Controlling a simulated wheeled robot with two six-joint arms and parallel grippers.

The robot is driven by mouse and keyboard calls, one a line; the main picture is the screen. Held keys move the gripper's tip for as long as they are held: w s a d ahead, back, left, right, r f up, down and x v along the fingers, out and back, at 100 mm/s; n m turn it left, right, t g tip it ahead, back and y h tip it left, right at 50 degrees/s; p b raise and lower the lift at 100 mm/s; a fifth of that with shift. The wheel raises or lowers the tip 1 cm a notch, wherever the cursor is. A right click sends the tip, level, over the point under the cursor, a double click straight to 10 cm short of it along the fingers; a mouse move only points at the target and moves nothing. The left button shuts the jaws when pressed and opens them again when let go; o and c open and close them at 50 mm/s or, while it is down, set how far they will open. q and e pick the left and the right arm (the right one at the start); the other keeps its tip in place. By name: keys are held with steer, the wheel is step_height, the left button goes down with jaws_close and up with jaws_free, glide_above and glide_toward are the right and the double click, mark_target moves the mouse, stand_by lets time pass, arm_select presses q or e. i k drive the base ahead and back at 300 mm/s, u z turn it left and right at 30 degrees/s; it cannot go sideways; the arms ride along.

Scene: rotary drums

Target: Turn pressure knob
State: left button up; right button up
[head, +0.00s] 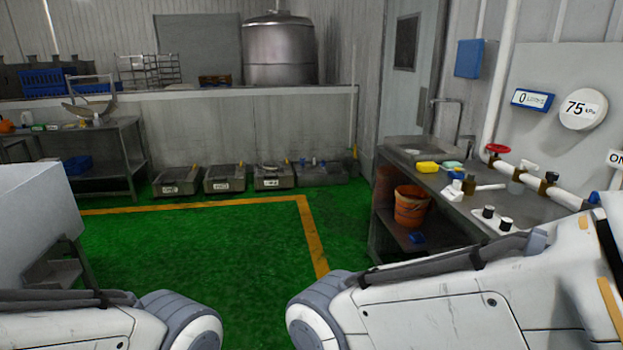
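A white panel (479,220) with two black knobs lies on the steel counter at the right. One knob (488,211) is farther left, the other knob (505,224) is nearer the right. I cannot tell which is the pressure knob. A round white gauge (582,109) on the wall above reads 75 kPa. A blue-framed display (533,100) beside it reads 0. My arm links show at the bottom left and bottom right. Neither gripper is in view. My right arm passes in front of the counter's near end.
A pipe with a red valve wheel (497,149) runs along the wall behind the counter (432,180). A yellow sponge (427,167) and small bottles sit on it. An orange bucket (411,206) stands below. The green floor (205,245) is open in the middle.

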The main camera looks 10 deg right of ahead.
mark_target(552, 177)
steer(key=i, duration=1.8)
steer(key=z, duration=0.65)
steer(key=i, duration=0.9)
steer(key=z, duration=1.65)
steer(key=i, duration=0.75)
steer(key=z, duration=0.75)
